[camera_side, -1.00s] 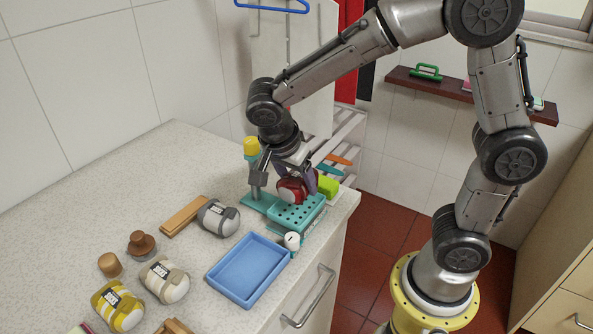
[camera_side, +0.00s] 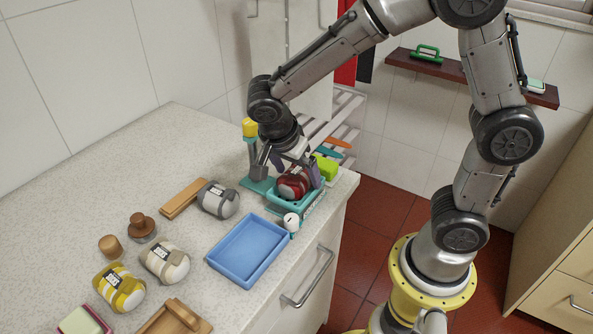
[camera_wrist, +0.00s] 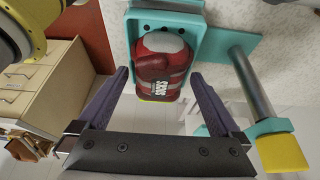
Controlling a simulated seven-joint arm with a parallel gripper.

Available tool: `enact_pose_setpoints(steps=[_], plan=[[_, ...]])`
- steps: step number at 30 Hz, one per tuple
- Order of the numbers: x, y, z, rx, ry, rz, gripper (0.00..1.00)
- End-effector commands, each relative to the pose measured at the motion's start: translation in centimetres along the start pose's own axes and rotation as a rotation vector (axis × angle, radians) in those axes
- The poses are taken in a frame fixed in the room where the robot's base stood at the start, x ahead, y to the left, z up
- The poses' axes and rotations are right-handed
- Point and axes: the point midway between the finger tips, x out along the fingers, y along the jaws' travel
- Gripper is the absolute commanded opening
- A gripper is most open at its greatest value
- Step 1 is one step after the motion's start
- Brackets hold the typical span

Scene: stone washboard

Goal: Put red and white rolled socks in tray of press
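The red and white rolled socks (camera_side: 293,187) sit in the teal tray (camera_side: 288,203) of the press at the counter's right edge. In the side view the arm partly hides the press.
A blue tray (camera_side: 250,262) and a small white-topped item (camera_side: 291,221) are near the press. Grey socks (camera_side: 218,199), white socks (camera_side: 165,262), yellow socks (camera_side: 119,288) and wooden items are to the left. A green block (camera_side: 326,168) is just behind.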

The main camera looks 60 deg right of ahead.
Motion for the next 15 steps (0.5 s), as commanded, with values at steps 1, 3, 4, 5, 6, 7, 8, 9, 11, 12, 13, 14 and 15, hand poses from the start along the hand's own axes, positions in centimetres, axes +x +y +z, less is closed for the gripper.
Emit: enact_pose_setpoints(steps=[1, 3, 4, 5, 6, 7, 8, 9, 11, 12, 13, 14, 15], plan=[[0.0, 0.0, 0.0, 0.000, 0.000, 0.000, 1.00], [0.0, 0.0, 0.0, 0.000, 0.000, 0.001, 1.00], [0.0, 0.0, 0.0, 0.000, 0.000, 0.001, 1.00], [-0.1, 0.0, 0.0, 0.000, 0.000, 0.000, 1.00], [-0.3, 0.0, 0.0, 0.000, 0.000, 0.000, 1.00], [-0.5, 0.0, 0.0, 0.000, 0.000, -0.001, 1.00], [-0.8, -0.1, 0.0, 0.000, 0.000, -0.003, 1.00], [-1.3, -0.1, 0.0, 0.001, -0.001, -0.004, 1.00], [-2.2, -0.1, 0.1, 0.000, -0.002, -0.006, 1.00], [-2.9, -0.1, 0.1, 0.000, -0.002, -0.005, 1.00], [-3.5, -0.1, 0.1, -0.001, -0.002, -0.006, 1.00], [-4.2, -0.2, 0.1, -0.001, -0.002, -0.007, 1.00], [-5.1, -0.1, 0.1, -0.001, -0.002, -0.007, 1.00]])
